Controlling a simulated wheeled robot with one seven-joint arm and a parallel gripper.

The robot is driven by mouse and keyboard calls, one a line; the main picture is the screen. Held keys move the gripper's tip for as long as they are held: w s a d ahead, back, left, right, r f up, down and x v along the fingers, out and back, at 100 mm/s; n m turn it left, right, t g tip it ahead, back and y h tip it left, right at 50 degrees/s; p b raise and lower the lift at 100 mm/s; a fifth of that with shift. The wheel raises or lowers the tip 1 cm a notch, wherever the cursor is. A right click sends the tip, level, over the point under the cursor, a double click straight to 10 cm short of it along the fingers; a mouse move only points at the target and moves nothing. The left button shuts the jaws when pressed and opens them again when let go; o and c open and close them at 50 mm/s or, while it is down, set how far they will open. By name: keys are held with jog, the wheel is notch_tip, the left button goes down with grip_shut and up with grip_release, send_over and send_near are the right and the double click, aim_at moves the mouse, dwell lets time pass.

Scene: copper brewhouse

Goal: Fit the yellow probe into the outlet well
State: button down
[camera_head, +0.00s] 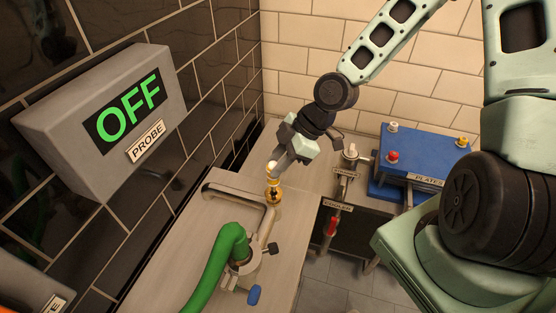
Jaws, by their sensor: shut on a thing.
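My gripper (277,166) points down and left over the counter, its fingers shut at the top of a yellow probe (274,188). The yellow probe stands roughly upright under the fingers, with a dark mark on its side. Its lower end meets the top of a pale metal pipe (265,226). The outlet well itself is not clearly visible there, and I cannot tell how deep the probe sits. A grey box (120,110) on the dark tiled wall reads "OFF" in green above a "PROBE" label.
A green hose (217,262) joins a metal fitting (243,268) in front, near a blue handle (254,295). A metal rail (222,190) lies left of the probe. A blue unit (420,165) with coloured caps and a red-handled valve (332,226) stand to the right.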

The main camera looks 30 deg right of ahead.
jog(key=shift+f+b, duration=0.8)
jog(key=shift+f, duration=0.3)
jog(key=c, duration=1.1)
grip_release()
jog(key=shift+o, duration=0.2)
jog(key=p+v, duration=0.5)
jog(key=shift+p, duration=0.4)
jog(key=p+v, duration=0.2)
jog(key=v, duration=1.5)
jog(key=shift+r+p, duration=0.2)
jog(key=shift+p, duration=0.15)
